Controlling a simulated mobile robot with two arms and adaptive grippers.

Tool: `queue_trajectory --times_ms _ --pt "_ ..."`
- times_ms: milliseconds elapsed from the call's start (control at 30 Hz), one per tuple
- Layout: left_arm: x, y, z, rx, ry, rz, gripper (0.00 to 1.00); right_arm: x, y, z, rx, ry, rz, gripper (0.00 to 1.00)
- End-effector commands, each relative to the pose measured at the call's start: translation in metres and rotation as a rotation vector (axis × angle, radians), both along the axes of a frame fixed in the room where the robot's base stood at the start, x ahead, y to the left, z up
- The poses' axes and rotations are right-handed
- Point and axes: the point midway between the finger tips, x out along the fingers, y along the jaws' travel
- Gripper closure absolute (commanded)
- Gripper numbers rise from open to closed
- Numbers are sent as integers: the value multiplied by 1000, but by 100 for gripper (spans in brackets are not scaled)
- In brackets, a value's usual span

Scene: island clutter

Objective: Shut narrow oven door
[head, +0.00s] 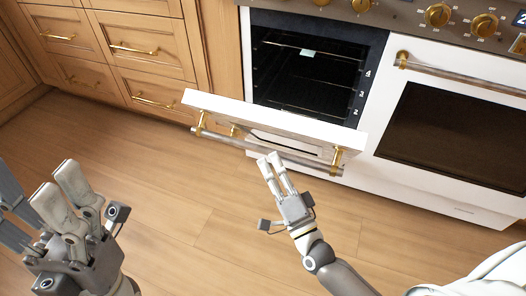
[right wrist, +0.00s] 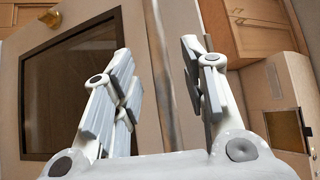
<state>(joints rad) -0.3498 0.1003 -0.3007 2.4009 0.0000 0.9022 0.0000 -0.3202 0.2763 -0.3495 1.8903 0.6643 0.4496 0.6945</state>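The narrow oven (head: 305,75) stands open in the head view, with its dark inside and racks showing. Its white door (head: 275,122) is tilted down and outward from the opening. A metal handle bar (head: 222,139) on gold mounts runs along the door's outer face. My right gripper (head: 270,158) is at the door's outer side, with its fingertips close to the bar; contact is not clear. In the right wrist view, its two fingers (right wrist: 160,75) are apart, and a blurred bar shows beyond the gap between them. My left gripper (head: 60,180) looks open and empty at the lower left.
The wide oven (head: 450,135) with its shut door and handle is to the right. Gold knobs (head: 438,15) line the panel above. Wooden drawers (head: 150,60) with gold pulls are at the left. The wooden floor (head: 190,200) in front is clear.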

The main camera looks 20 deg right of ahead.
Motion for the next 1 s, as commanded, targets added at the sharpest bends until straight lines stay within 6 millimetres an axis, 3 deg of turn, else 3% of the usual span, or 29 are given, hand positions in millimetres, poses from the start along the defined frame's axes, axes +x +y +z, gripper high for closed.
queue_trajectory --times_ms 100,300,700,1000 --pt "0 0 -5 0 1 0 36 22 4 6 1 -4 -2 60" --pt "1 0 -9 1 3 0 36 45 8 13 -1 0 -1 60" --pt "1 0 -10 1 4 0 36 51 9 15 -2 2 0 61" --pt "1 0 -10 1 4 0 36 51 9 15 -2 2 0 100"
